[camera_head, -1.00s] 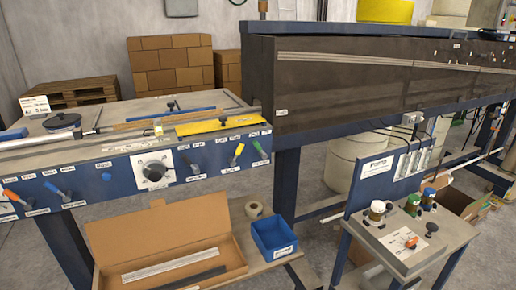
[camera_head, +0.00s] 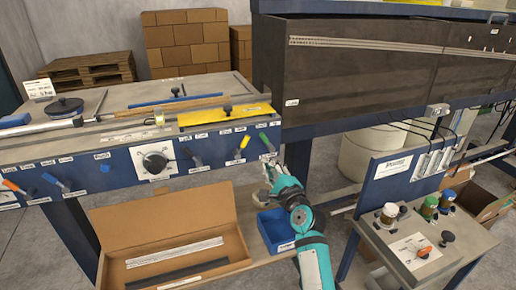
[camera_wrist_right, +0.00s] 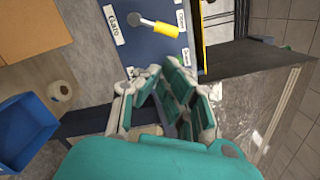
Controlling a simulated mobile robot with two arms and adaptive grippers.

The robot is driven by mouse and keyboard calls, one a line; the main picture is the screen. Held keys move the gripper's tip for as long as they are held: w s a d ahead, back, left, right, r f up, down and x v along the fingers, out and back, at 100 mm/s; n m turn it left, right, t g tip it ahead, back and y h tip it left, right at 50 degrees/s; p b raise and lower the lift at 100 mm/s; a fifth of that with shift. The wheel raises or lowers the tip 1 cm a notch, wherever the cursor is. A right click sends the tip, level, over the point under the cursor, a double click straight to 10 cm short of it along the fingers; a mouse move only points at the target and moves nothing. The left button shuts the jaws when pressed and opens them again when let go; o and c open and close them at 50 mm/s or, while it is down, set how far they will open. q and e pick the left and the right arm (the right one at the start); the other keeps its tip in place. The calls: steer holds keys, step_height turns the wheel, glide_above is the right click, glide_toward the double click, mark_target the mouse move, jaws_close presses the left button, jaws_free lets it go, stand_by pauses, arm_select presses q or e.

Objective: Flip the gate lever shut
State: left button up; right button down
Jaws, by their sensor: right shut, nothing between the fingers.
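The yellow-handled lever (camera_head: 243,145) is on the front of the blue control panel (camera_head: 120,168). The handle points up the panel, leaning slightly right in the head view. My right gripper (camera_head: 267,168) is just below and right of it, near the panel's lower right end. Its fingers (camera_wrist_right: 163,72) are shut, empty and apart from the yellow lever. My left gripper is out of view.
Below are an open cardboard box (camera_head: 190,205) and a blue bin (camera_head: 270,222). A dark machine housing (camera_head: 350,75) stands right.

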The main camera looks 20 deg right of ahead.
mark_target(242, 144)
steer(key=w+b, duration=0.2)
steer(key=w, duration=0.1)
steer(key=w+b, duration=0.2)
steer(key=w, duration=0.1)
steer(key=w+b, duration=0.1)
steer(key=w, duration=0.2)
steer(key=shift+w+a+f+b, duration=0.1)
steer(key=shift+a+f+b, duration=0.05)
steer(key=shift+a+b, duration=0.2)
steer(key=shift+w+r, duration=0.2)
steer(key=shift+w, duration=0.2)
steer(key=shift+r, duration=0.1)
steer(key=shift+a+r+n, duration=0.1)
steer(key=shift+r+n, duration=0.05)
steer(key=shift+n, duration=0.25)
